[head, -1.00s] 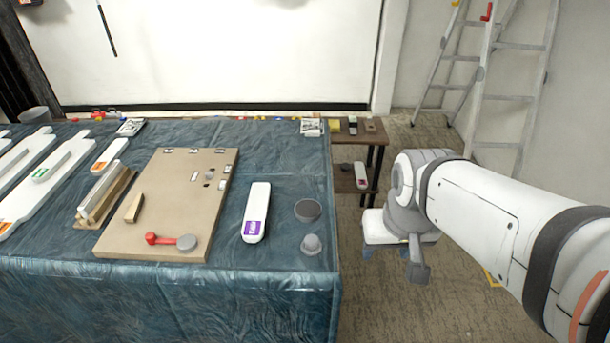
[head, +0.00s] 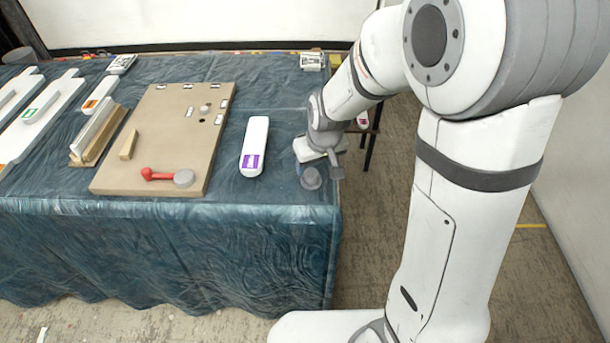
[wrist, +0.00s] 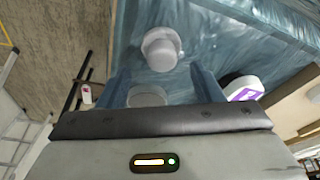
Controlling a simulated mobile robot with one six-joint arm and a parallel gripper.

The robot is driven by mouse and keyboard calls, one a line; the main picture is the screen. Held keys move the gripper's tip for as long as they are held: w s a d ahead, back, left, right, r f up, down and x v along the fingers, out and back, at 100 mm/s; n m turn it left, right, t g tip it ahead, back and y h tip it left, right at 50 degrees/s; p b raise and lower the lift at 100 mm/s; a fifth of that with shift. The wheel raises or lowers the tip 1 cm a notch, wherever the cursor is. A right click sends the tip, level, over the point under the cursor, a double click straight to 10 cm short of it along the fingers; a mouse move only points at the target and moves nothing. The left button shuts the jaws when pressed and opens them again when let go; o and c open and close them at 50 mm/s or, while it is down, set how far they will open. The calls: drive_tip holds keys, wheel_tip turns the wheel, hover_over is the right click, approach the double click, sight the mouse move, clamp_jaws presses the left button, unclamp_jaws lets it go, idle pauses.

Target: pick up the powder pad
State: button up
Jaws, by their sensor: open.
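A light grey round piece with a raised knob (head: 311,179), which I take for the powder pad, stands upright on the blue-covered table near its right front corner. The wrist view shows the same knobbed piece (wrist: 162,50) just beyond my fingertips. My gripper (wrist: 160,72) is open and empty, its blue fingers apart. In the head view my gripper (head: 318,168) is low at the table's right edge, just behind the pad. I cannot tell the exact gap. A grey round dish (wrist: 147,97) is partly hidden by my gripper's body in the wrist view.
A white bar with a purple label (head: 253,148) lies left of the pad. A brown board (head: 160,135) with a red-handled tool (head: 165,175) lies further left. The table's right edge is close, with floor beyond it. The cloth in front of the pad is clear.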

sight(312, 173)
drive_tip(key=x, duration=0.4)
drive_tip(key=shift+a+f, duration=0.2)
drive_tip(key=shift+f, duration=0.1)
drive_tip(key=shift+c, duration=0.4)
drive_tip(key=c, duration=1)
wheel_tip(312, 173, up, 10)
drive_tip(key=shift+r, duration=0.1)
drive_tip(key=o, duration=0.4)
drive_tip(key=shift+c, duration=1.4)
